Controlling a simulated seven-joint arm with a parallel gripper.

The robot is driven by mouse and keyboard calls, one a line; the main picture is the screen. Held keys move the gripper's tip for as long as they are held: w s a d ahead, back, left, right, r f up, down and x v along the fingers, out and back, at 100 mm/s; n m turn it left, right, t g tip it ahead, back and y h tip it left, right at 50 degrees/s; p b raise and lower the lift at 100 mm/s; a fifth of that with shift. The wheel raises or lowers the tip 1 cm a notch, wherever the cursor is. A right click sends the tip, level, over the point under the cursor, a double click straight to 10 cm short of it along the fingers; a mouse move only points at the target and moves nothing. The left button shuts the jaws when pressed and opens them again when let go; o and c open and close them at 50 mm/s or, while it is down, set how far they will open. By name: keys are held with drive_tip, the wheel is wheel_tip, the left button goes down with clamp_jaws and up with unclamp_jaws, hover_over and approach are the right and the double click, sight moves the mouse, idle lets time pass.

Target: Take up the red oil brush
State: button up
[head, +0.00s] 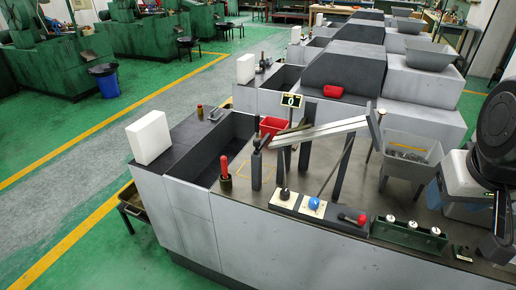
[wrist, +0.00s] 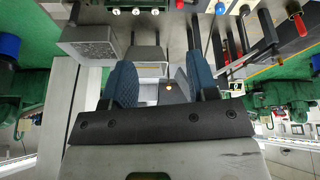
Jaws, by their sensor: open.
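The red oil brush (head: 224,167) stands upright in a small olive-brown pot (head: 225,183) on the bench top, just right of the dark open bin. Its lower end is hidden in the pot. In the wrist view a red handle (wrist: 299,24) near the top right appears to be the same brush. My gripper (wrist: 160,80) shows two blue padded fingers held well apart, with nothing between them. It is far from the brush. In the head view my arm is at the right edge, across the bench from the brush.
A dark post (head: 256,168) stands right of the brush, with a sloping metal chute (head: 320,131) behind. Along the front edge are a black knob, a blue knob (head: 314,203), a red-ended handle (head: 352,218) and a green tray (head: 408,235). A grey bin (head: 410,158) stands near my arm.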

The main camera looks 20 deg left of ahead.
drive_tip(key=w+a+r+n, duration=0.2)
drive_tip(key=w+a+n, duration=0.2)
drive_tip(key=w+a, duration=0.5)
drive_tip(key=n+g, duration=0.4)
drive_tip(key=n, duration=1)
hover_over(223, 157)
wheel_tip(223, 157, down, 22)
drive_tip(key=shift+w+d+f, duration=0.15)
drive_tip(key=shift+a+f, duration=0.1)
drive_tip(key=shift+a, duration=0.1)
drive_tip(key=shift+f, duration=1.3)
